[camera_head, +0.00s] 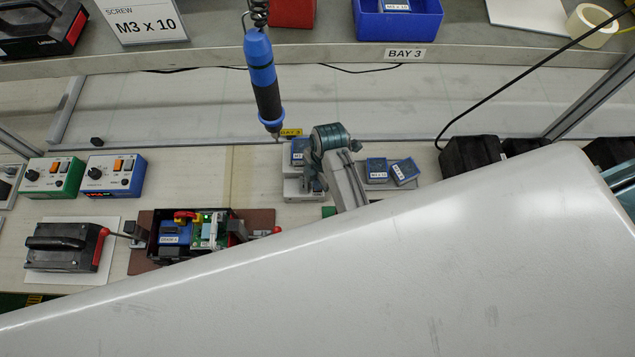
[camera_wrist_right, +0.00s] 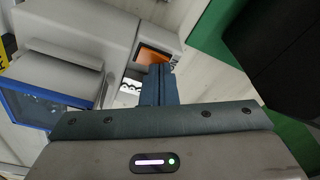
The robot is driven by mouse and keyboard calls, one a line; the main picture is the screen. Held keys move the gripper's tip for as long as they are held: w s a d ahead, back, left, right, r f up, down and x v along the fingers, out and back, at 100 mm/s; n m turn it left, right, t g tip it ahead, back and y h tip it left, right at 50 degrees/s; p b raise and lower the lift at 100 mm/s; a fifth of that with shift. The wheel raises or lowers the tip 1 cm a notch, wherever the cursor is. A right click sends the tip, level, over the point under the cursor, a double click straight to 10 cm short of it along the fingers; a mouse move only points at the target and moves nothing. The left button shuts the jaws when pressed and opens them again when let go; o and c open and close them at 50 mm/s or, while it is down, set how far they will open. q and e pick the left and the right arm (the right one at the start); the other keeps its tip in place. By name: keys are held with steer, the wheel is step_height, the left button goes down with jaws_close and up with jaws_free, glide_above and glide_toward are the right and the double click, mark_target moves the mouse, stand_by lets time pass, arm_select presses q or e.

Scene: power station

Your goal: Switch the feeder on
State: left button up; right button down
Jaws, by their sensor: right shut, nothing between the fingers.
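The feeder (camera_head: 296,187) is a light grey unit on the bench, partly hidden by my right wrist in the head view. In the right wrist view, the feeder's grey body (camera_wrist_right: 90,35) fills the upper left, with a blue-framed window at its left. An orange rocker switch (camera_wrist_right: 155,57) sits in a recess on its side. My right gripper (camera_head: 318,184) is beside the feeder. In the right wrist view, its shut, empty fingers (camera_wrist_right: 158,82) overlap the lower edge of the switch; I cannot tell whether they touch it. My left gripper is not in view.
A blue electric screwdriver (camera_head: 264,80) hangs above the feeder. Small blue boxes (camera_head: 376,168) lie right of it. A fixture with a circuit board (camera_head: 207,230) and two controllers (camera_head: 110,175) stand left. A dark block (camera_wrist_right: 275,50) is close right of the fingers.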

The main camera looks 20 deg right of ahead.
steer(key=shift+f, duration=0.25)
steer(key=shift+s, duration=0.1)
steer(key=shift+r+p, duration=0.7)
steer(key=shift+r, duration=2.85)
